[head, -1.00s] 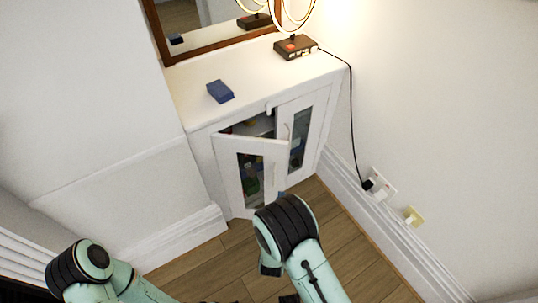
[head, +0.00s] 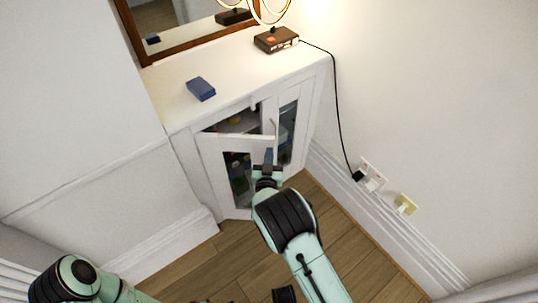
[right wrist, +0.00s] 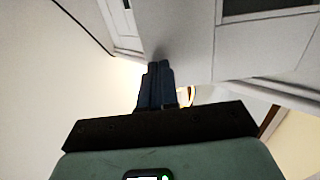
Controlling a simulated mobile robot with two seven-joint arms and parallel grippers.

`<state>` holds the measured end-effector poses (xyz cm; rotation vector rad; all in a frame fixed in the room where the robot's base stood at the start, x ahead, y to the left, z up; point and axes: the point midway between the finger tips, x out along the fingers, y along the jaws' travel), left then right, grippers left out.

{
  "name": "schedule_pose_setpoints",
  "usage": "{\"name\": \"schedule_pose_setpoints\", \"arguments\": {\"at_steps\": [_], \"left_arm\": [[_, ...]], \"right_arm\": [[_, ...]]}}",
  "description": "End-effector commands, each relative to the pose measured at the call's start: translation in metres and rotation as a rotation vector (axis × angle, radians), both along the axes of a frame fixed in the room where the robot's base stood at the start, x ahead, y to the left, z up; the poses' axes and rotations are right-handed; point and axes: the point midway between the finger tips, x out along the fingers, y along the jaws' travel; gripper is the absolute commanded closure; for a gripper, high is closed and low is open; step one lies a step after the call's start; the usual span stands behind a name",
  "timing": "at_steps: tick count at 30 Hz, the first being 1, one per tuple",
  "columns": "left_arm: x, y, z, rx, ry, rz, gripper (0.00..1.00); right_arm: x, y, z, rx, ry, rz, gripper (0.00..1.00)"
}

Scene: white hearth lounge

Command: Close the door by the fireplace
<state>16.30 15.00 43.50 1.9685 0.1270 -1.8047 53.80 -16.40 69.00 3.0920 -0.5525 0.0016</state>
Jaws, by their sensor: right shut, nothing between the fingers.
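The white cabinet (head: 182,142) stands in the corner with two glass-paned doors. Its left door (head: 209,165) is ajar, swung outward, with a dark gap above its top edge. The right door (head: 301,115) looks shut. My right gripper (head: 268,158) is shut and empty, in front of the left door's free edge; whether it touches is unclear. In the right wrist view, its dark fingers (right wrist: 157,72) are together against a white panel, with a dark glass pane at top right. My left arm shows at bottom left in the head view; its gripper is out of view.
On the cabinet top are a blue box (head: 201,89) and a dark lamp base (head: 276,40) below a framed mirror (head: 172,45). A black cord (head: 340,120) runs to a wall socket (head: 372,175). The wooden floor (head: 340,235) before the cabinet is clear.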

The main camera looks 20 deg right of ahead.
Motion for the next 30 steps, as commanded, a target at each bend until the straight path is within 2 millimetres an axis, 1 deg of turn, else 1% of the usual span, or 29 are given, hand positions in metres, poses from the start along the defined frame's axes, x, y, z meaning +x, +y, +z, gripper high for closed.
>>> {"name": "schedule_pose_setpoints", "arguments": {"at_steps": [3, 14, 19, 23, 25, 29, 30], "left_arm": [[0.002, 0.001, -0.001, 0.002, -0.004, 0.002, 0.57], [0.002, 0.001, -0.001, 0.002, -0.005, 0.002, 0.57], [0.007, 0.003, -0.006, 0.009, -0.018, 0.007, 0.57], [0.016, 0.008, -0.014, 0.021, -0.042, 0.018, 0.57], [0.025, 0.013, -0.021, 0.031, -0.063, 0.027, 0.57], [0.046, 0.024, -0.038, 0.06, -0.118, 0.05, 0.57], [0.054, 0.028, -0.043, 0.071, -0.141, 0.058, 0.57]], "right_arm": [[0.005, -0.002, 0.0, 0.0, 0.001, 0.001, 1.0], [0.005, -0.002, 0.0, 0.0, 0.001, 0.003, 1.0], [0.012, -0.006, -0.001, 0.001, -0.001, 0.029, 1.0], [0.026, -0.014, -0.002, -0.001, -0.002, 0.082, 1.0], [0.037, -0.019, -0.002, 0.001, -0.003, 0.124, 1.0], [0.06, -0.029, -0.004, -0.001, -0.003, 0.218, 1.0], [0.067, -0.034, -0.004, 0.001, -0.003, 0.245, 1.0]]}}
